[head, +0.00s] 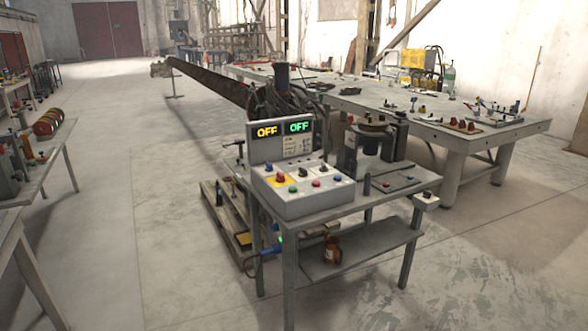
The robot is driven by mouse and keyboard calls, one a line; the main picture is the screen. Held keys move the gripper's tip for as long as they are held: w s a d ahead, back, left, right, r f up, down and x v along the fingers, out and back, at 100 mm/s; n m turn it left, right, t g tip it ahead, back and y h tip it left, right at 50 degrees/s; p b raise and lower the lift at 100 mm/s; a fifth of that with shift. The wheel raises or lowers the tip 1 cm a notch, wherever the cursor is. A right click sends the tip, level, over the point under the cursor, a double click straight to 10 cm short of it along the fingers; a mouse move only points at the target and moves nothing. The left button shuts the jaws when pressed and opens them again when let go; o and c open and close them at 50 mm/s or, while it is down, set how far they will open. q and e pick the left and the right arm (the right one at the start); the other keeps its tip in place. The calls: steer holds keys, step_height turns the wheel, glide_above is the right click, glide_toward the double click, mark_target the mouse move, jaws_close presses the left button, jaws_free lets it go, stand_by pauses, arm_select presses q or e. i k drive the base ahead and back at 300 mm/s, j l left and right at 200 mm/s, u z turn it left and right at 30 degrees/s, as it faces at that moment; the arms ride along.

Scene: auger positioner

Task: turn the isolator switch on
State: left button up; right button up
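A grey control box (303,200) stands on a small metal table in the middle of the head view. Its sloped top carries several coloured buttons and knobs. A red knob (280,178) on a yellow patch at the left of the top looks like the isolator switch; its exact setting is too small to read. Behind the box, an upright display panel (282,146) shows OFF in yellow and OFF in green. A small pale box with a dark top (426,200) is fixed at the table's right corner. Neither of my grippers is in view.
The metal table (345,205) has a lower shelf with a brown mug-like object (332,250). A wooden pallet (226,218) lies behind its left side. A long auger (210,83) runs into the background. Workbenches stand left and right. The floor in front is clear.

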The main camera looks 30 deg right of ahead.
mark_target(281, 178)
steer(key=i+z, duration=0.1)
steer(key=z, duration=0.4)
steer(key=i+j+z, duration=0.15)
steer(key=i+z, duration=0.35)
steer(key=i+j+z, duration=0.1)
steer(key=i+j, duration=0.25)
steer(key=i, duration=0.25)
steer(key=i+j+z, duration=0.1)
steer(key=i+j, duration=0.3)
steer(key=i, duration=0.25)
